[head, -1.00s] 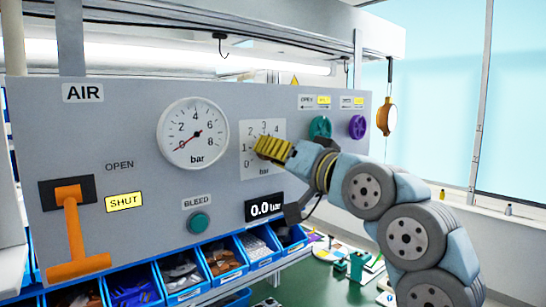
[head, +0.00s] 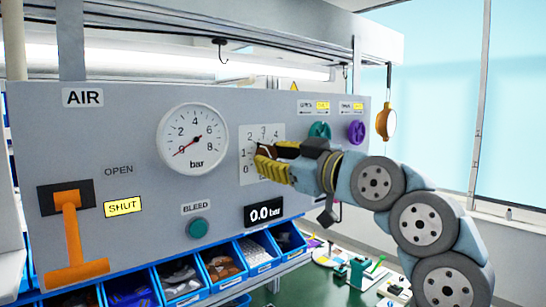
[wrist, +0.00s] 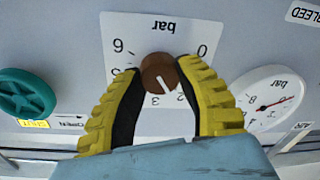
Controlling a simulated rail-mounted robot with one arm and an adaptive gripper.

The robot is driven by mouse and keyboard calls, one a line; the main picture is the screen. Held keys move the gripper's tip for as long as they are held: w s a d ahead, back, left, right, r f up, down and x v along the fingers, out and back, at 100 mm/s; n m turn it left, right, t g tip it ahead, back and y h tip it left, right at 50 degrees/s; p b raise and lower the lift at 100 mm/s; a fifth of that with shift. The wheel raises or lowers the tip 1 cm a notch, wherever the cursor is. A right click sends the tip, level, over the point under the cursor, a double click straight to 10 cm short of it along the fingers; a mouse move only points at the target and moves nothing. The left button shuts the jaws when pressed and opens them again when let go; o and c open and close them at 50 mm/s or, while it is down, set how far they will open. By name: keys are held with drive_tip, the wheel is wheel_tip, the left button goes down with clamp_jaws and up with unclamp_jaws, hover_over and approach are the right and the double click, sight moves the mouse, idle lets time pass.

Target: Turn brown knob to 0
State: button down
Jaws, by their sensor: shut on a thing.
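The brown knob (wrist: 158,73) sits on a white dial plate (wrist: 120,25) marked from 0 to 6 and "bar", upside down in the wrist view. Its white pointer line points between 2 and 3. My gripper (wrist: 160,68) is shut on the knob, with one yellow ribbed finger on each side of it. The finger at the right hides the area around 1. In the head view, my gripper (head: 264,157) covers much of the dial plate (head: 248,137), and the knob is largely hidden there.
A round gauge (head: 192,137) reads near 0, and a display (head: 265,213) shows 0.0 bar. A teal knob (head: 319,131) and a purple knob (head: 356,132) are to the right. A teal bleed button (head: 198,228) and an orange lever (head: 72,235) are to the left. Bins stand below.

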drive_tip(key=n, duration=0.4)
drive_tip(key=shift+w+f+n, duration=0.15)
drive_tip(key=shift+n, duration=0.15)
drive_tip(key=n, duration=0.2)
drive_tip(key=n+p, duration=0.1)
drive_tip(key=n, duration=0.1)
drive_tip(key=shift+d+g+h, duration=0.1)
drive_tip(key=shift+g+h, duration=0.2)
drive_tip(key=n, duration=0.4)
drive_tip(key=shift+n, duration=0.4)
drive_tip(key=shift+n+h, duration=0.5)
drive_tip(key=shift+n, duration=1.2)
drive_tip(key=c, duration=0.6)
unclamp_jaws()
drive_tip(key=shift+d+r, duration=0.1)
drive_tip(key=shift+r, duration=0.1)
drive_tip(key=shift+c, duration=0.2)
drive_tip(key=shift+o, duration=0.2)
